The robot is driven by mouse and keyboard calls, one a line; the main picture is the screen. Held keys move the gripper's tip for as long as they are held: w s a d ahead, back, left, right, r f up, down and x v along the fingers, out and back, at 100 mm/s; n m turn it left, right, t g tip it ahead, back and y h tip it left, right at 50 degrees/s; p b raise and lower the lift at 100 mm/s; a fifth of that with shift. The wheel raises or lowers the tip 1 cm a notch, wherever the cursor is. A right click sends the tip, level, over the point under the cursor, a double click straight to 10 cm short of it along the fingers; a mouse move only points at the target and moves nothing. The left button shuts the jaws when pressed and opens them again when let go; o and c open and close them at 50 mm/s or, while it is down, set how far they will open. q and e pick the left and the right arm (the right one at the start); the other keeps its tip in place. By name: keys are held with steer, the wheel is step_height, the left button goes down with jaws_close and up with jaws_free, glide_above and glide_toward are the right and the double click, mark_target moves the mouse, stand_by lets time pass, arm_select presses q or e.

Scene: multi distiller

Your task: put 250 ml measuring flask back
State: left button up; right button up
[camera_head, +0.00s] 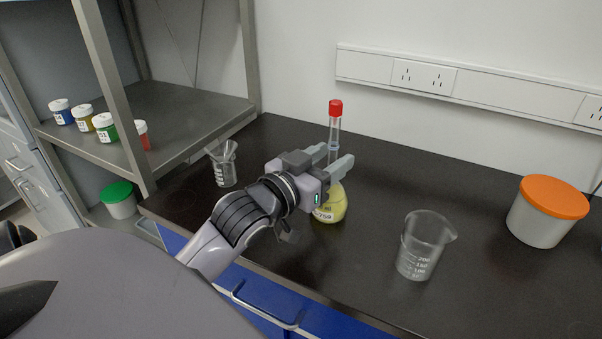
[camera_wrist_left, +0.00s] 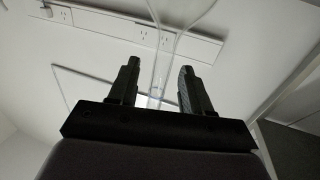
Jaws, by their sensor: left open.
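The measuring flask (camera_head: 331,206) stands upright on the dark bench, with yellow liquid in its round body, a clear neck and a red cap (camera_head: 335,108). Its label is partly covered, so I cannot read it fully. My left gripper (camera_head: 335,156) is open at the flask's neck, above the yellow body, with one finger on each side in the picture. In the left wrist view the two dark fingers (camera_wrist_left: 158,82) stand apart with a clear, tube-like outline (camera_wrist_left: 160,70) between them. I cannot tell whether either finger touches the glass. My right gripper is out of view.
A glass beaker (camera_head: 413,248) stands right of the flask, and a white tub with an orange lid (camera_head: 555,197) is farther right. A small beaker (camera_head: 224,169) holding glassware is to the left. A metal shelf (camera_head: 180,115) with several small jars is at far left.

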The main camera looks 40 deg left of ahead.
arm_select(q)
steer(key=s, duration=0.4)
steer(key=shift+s, duration=0.15)
steer(key=p, duration=0.5)
glide_toward(329, 160)
steer(key=shift+s, duration=0.55)
steer(key=shift+r, duration=0.15)
steer(key=shift+s, duration=0.1)
